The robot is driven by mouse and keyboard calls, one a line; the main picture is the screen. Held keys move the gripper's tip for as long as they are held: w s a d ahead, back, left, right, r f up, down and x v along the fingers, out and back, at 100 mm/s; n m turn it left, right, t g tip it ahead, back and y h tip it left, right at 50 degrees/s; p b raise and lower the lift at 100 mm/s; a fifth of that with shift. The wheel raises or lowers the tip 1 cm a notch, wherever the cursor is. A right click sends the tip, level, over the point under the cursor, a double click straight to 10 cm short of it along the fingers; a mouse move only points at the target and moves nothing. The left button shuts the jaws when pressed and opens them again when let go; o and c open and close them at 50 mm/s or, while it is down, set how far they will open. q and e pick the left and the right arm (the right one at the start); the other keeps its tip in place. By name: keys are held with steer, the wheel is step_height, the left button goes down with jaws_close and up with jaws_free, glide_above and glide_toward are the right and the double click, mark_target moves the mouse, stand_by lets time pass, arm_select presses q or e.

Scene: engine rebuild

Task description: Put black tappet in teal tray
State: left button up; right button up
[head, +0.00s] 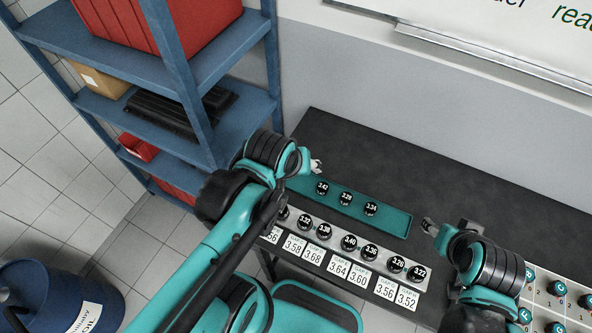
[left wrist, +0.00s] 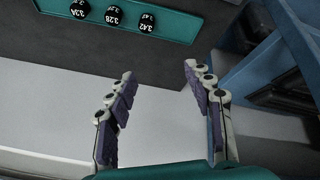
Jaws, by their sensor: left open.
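The teal tray (head: 396,226) lies on the dark bench with three black tappets in it, marked about 3.42 (head: 322,188), 3.28 (head: 346,198) and 3.34 (head: 371,209). The same tray also shows at the top of the left wrist view (left wrist: 178,27). More black tappets, such as one marked 3.40 (head: 349,243), sit in a row on a white strip in front of the tray. My left gripper (head: 314,163) is near the tray's far left end, open; its fingers are apart and empty in the left wrist view (left wrist: 159,72). My right gripper (head: 430,227) is just right of the tray; its opening is unclear.
White gap cards (head: 338,271) lie along the bench front below the tappet row. A numbered board with teal-topped pieces (head: 558,288) is at the right. A blue shelf (head: 95,48) with red bins stands left of the bench. The bench behind the tray (head: 400,165) is clear.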

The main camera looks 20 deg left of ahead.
arm_select(q)
steer(key=m, duration=0.1)
steer(key=s+m+t, duration=0.1)
steer(key=m, duration=0.2)
steer(key=shift+s+a+m, duration=0.3)
steer(key=shift+m, duration=0.1)
